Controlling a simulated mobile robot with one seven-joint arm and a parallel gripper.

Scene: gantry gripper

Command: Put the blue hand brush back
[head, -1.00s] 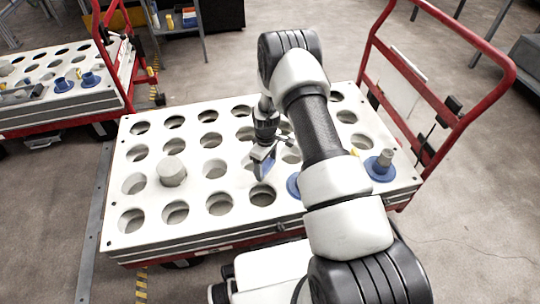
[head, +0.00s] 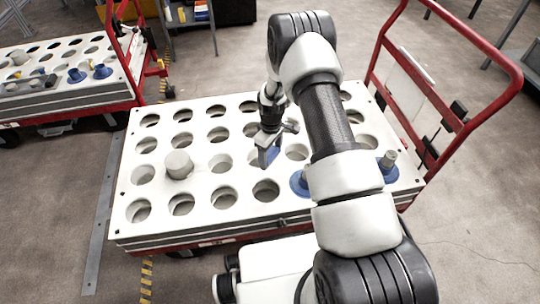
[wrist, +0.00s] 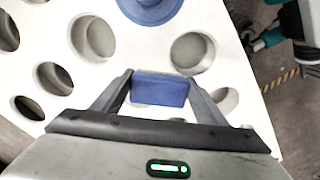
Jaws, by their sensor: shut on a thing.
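The blue hand brush shows in the wrist view as a blue block (wrist: 160,89) between the two fingers of my gripper (wrist: 160,92). My gripper is shut on it. In the head view my gripper (head: 268,140) points down over the white holed board of the trolley (head: 230,118), with the blue brush (head: 267,156) below its jaws. The brush is close above the board; I cannot tell whether it touches. Its handle and bristles cannot be told apart.
A grey cylinder (head: 179,165) stands on the board at the left. Blue flanged pieces (head: 387,167) sit at the right, one partly behind my arm. A red push handle (head: 450,128) rises at the right. A second holed trolley (head: 60,88) stands at the back left.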

